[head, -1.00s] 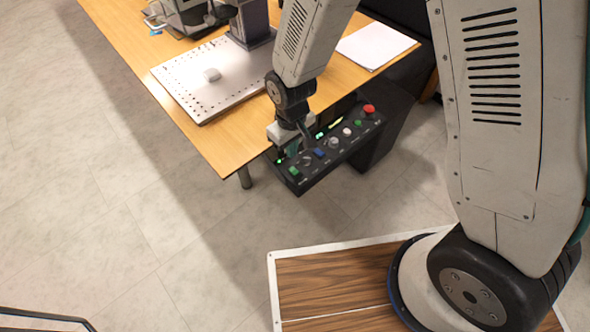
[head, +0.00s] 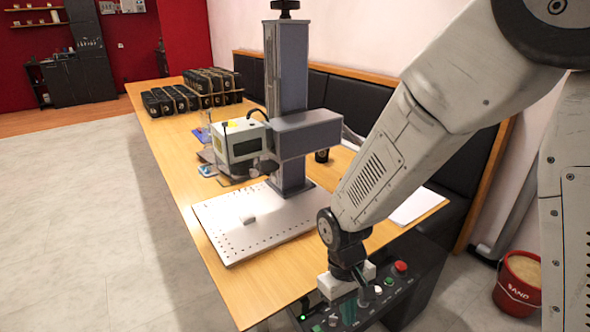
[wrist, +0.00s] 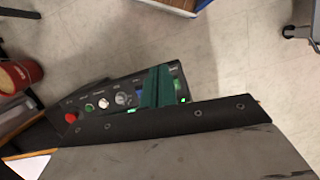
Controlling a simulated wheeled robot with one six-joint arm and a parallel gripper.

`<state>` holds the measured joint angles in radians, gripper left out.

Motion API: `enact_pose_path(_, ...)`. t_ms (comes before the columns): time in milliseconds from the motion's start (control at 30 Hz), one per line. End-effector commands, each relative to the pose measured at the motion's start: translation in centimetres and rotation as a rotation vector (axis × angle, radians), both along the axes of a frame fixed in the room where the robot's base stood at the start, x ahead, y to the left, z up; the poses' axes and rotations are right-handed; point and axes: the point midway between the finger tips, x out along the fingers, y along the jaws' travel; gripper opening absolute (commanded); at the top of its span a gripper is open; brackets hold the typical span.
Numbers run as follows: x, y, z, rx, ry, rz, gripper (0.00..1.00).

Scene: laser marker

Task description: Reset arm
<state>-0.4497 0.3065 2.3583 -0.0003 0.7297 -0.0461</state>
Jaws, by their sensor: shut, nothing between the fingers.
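My gripper (head: 349,308) is shut and empty, with its dark green fingers pointing down at the left part of the black control panel (head: 408,290) on the near end of the table. In the wrist view the shut fingers (wrist: 158,86) stand in front of the panel (wrist: 108,106) and hide some of its controls. Whether they touch the panel I cannot tell. The panel has a red button (head: 400,267), which also shows in the wrist view (wrist: 70,117), and several knobs and green buttons. My arm reaches down from the upper right of the head view.
Black items (head: 165,101) line the far end. A red sand bucket (head: 518,287) stands right. Floor at left is clear.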

Motion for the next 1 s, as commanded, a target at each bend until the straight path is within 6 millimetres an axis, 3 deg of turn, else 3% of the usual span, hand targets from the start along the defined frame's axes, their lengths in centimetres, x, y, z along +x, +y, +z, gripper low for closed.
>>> enact_pose_path(33, -0.3, -1.0, 2.0, 0.001, -0.004, -0.025, 0.00)
enact_pose_path(200, -2.5, -4.5, 8.3, -0.004, -0.007, -0.114, 0.00)
enact_pose_path(500, -7.8, -10.2, 17.2, 0.016, -0.080, -0.281, 0.00)
enact_pose_path(733, -11.8, -13.4, 21.6, 0.048, -0.208, -0.401, 0.00)
enact_pose_path(1000, -13.2, -15.2, 24.2, 0.076, -0.355, -0.480, 0.00)
